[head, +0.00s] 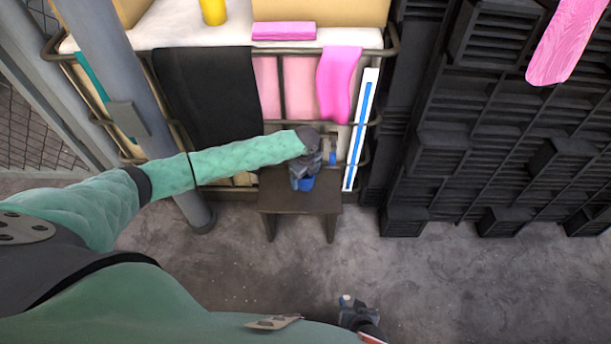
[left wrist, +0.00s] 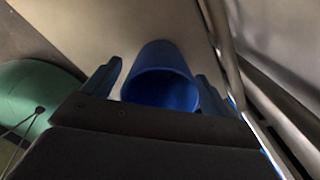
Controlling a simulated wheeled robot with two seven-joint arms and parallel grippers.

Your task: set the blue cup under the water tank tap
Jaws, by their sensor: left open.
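The blue cup (head: 307,184) is on a small brown table (head: 285,200) in the head view, partly hidden by my left gripper (head: 306,172). In the left wrist view the cup (left wrist: 162,80) is between the two fingers of my left gripper (left wrist: 157,88), its open mouth facing the camera. The fingers are spread, one on each side, and I see no clear grip. A small blue part (head: 333,157) just right of the gripper may be the tap; the water tank cannot be made out. My right gripper (head: 358,312) is low in the head view, away from the table; its jaws are unclear.
Behind the table is a metal rack (head: 290,50) hung with a black cloth (head: 210,95) and a pink cloth (head: 338,82). A white and blue upright strip (head: 361,130) stands at the table's right. Black crates (head: 500,130) fill the right. The floor in front is clear.

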